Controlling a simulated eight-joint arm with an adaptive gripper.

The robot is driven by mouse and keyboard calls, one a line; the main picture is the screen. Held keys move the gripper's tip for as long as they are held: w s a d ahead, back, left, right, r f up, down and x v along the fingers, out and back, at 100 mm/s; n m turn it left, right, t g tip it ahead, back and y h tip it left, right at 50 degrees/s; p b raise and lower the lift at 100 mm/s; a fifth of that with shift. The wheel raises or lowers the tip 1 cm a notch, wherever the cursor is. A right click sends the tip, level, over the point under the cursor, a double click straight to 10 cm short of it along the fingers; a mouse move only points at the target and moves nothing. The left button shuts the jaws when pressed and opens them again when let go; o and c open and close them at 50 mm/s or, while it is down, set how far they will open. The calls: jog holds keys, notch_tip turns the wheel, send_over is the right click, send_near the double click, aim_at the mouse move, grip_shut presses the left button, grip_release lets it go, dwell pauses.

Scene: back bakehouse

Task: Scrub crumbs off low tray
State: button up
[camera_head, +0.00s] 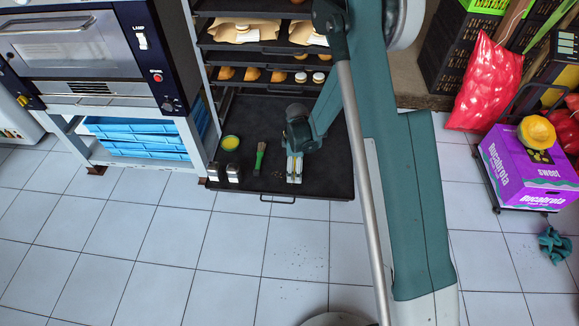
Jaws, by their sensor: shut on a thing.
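The low tray (330,178) is dark, flat and pulled out of the rack at floor level, with a handle at its front edge. My gripper (294,172) points down over the front middle of the tray, shut on a small pale, yellowish thing that it mostly hides. I cannot tell what this thing is or whether it touches the tray. A brush (260,155) with a green handle lies just left of my gripper.
Loaded trays (265,75) sit above. An oven (80,45) stands left. A purple box (530,165) is right. Specks dot the tiled floor (230,270).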

jog(key=shift+d, duration=1.9)
jog(key=shift+a+r+p, duration=0.1)
jog(key=shift+r+p, duration=1.3)
jog(key=shift+r, duration=3)
jog(key=shift+a, duration=0.1)
jog(key=s+a, duration=0.1)
jog(key=a, duration=0.3)
jog(key=s+a, duration=0.1)
jog(key=a, duration=0.4)
jog(key=s+a, duration=0.1)
jog(key=a, duration=0.4)
jog(key=shift+s+f, duration=0.4)
jog(key=shift+f, duration=0.1)
